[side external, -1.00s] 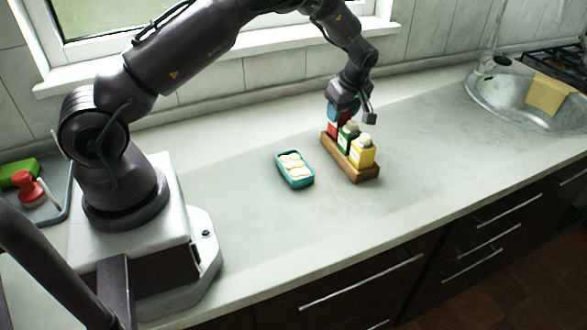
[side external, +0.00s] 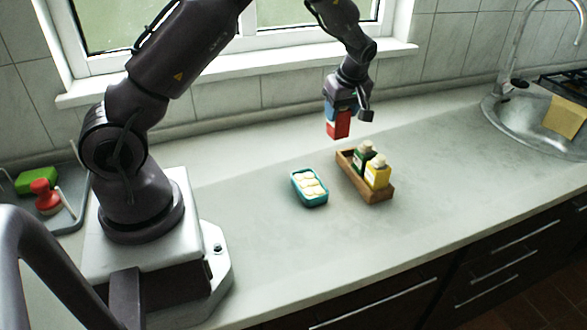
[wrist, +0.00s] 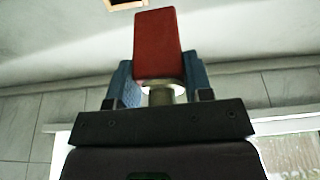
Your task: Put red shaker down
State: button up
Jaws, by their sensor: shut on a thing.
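My gripper (side external: 343,107) is shut on the red shaker (side external: 339,125) and holds it in the air above the counter, up and to the left of the wooden caddy. In the wrist view the red shaker (wrist: 158,45) sits between the blue fingers of my gripper (wrist: 160,85), with its pale metal top toward the palm. The wooden caddy (side external: 379,195) stands on the counter with a green shaker (side external: 364,158) and a yellow shaker (side external: 378,173) in its front part. The caddy's back end looks empty.
A teal dish (side external: 309,189) with pale round pieces stands left of the caddy. A rack (side external: 65,215) at the far left holds a green sponge (side external: 37,180) and a red-handled item (side external: 45,196). Counter right of the caddy is clear.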

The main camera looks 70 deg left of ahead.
jog(key=s+d+r, duration=0.2)
jog(key=s, duration=0.9)
jog(key=s+d+r, duration=0.1)
jog(key=s+r, duration=0.1)
jog(key=s, duration=0.9)
jog(key=shift+m, duration=0.4)
jog(key=shift+w+a+f, duration=1.35)
jog(key=shift+w+f, duration=0.55)
jog(key=shift+f, duration=0.35)
jog(key=shift+w+a+f, duration=1.3)
jog(key=shift+w+f, duration=0.6)
jog(key=shift+f, duration=0.35)
jog(key=shift+w+a+f, duration=1.35)
jog(key=shift+w+f, duration=0.55)
jog(key=shift+f, duration=0.35)
jog(key=shift+f, duration=0.2)
jog(key=o, duration=0.8)
jog(key=shift+o, duration=0.2)
